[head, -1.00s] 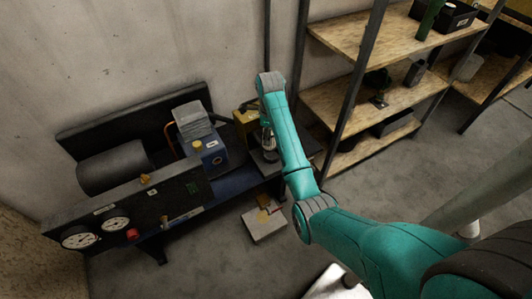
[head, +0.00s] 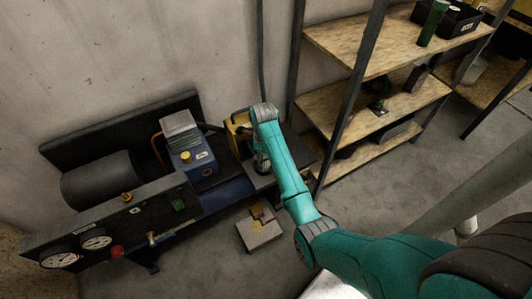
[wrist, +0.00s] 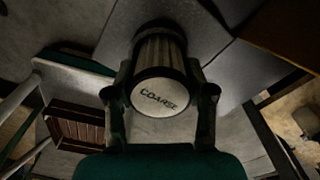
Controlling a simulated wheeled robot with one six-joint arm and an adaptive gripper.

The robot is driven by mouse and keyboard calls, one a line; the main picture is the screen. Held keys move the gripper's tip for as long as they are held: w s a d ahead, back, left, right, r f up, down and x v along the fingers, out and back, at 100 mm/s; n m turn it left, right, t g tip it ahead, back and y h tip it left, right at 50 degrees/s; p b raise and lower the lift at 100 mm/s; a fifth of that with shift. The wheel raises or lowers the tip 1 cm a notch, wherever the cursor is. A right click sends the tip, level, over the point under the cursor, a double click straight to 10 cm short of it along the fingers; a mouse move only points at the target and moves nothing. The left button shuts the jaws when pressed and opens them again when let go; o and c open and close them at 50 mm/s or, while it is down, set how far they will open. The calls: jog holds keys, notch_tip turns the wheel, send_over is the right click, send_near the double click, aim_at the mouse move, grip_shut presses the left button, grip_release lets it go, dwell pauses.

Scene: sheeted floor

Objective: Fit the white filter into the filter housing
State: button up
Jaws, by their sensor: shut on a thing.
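My gripper (wrist: 160,112) is shut on a round filter (wrist: 162,60) with pleated sides. The filter's pale end face reads "COARSE" and faces the wrist camera, with one finger on each side. In the head view my gripper (head: 262,160) points down over the dark right end of the bench, beside a yellow unit (head: 236,132). The arm partly hides that unit, and I cannot tell whether it is the filter housing. I cannot tell whether the filter touches anything beyond it.
A blue machine (head: 195,163) with a grey finned top stands left of my gripper on the bench. A gauge panel (head: 110,228) runs along the bench front. A pale box (head: 260,234) lies on the floor. Wooden shelves (head: 375,90) stand close on the right.

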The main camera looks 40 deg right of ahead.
jog(key=shift+f, duration=0.2)
jog(key=o, duration=1.2)
jog(key=shift+f, duration=0.1)
notch_tip(320, 180, up, 8)
jog(key=shift+f, duration=0.1)
